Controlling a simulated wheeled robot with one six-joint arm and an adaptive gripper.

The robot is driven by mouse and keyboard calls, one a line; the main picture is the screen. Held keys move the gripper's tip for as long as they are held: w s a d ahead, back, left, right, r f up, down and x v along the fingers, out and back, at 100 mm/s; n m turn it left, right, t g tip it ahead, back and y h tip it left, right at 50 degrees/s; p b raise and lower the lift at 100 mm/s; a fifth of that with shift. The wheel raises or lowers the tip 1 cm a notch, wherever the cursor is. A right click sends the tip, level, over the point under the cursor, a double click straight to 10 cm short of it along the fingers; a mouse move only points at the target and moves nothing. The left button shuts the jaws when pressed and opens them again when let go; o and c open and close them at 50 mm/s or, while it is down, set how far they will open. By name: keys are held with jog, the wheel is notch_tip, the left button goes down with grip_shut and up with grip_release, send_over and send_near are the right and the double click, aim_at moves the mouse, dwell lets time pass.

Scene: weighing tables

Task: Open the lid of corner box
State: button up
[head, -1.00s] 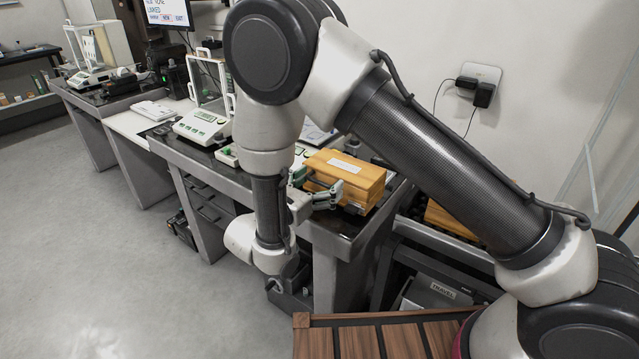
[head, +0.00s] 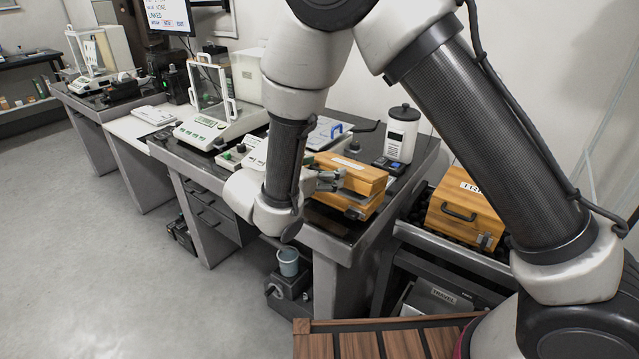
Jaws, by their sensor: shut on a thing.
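The corner box (head: 352,203) is a wooden box with dark metal fittings at the right corner of the dark table. Its lid (head: 362,177) has a white label on top. A dark gap shows between lid and lower body, with the lid slightly raised and tilted. My gripper (head: 328,181) is at the left front edge of the lid, shut on it. My wrist hides part of the box's left side, and the exact finger contact is small and partly hidden.
A white canister with a dark lid (head: 402,133) stands behind the box. A balance (head: 205,130) is to the left. Another wooden box (head: 463,210) with a handle sits lower right. My upper arm crosses the right side.

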aim_at(340, 163)
jog(key=w+d+r+g+y, duration=0.1)
jog(key=r+g, duration=0.1)
jog(key=w+d+r+g+y, duration=0.3)
jog(key=w+r, duration=0.1)
jog(key=shift+w+d+g, duration=0.2)
jog(key=shift+d+g, duration=0.2)
jog(key=w+d+g+y, duration=0.5)
jog(key=w+d+g, duration=0.1)
jog(key=w, duration=0.1)
jog(key=shift+w+r, duration=0.15)
jog(key=shift+w, duration=0.25)
jog(key=shift+o, duration=0.3)
jog(key=shift+w+d+f+g, duration=0.3)
jog(key=shift+w+d+f, duration=0.05)
jog(key=shift+w+d, duration=0.25)
jog(key=o, duration=1.2)
jog(key=shift+r, duration=0.1)
jog(key=shift+r, duration=0.15)
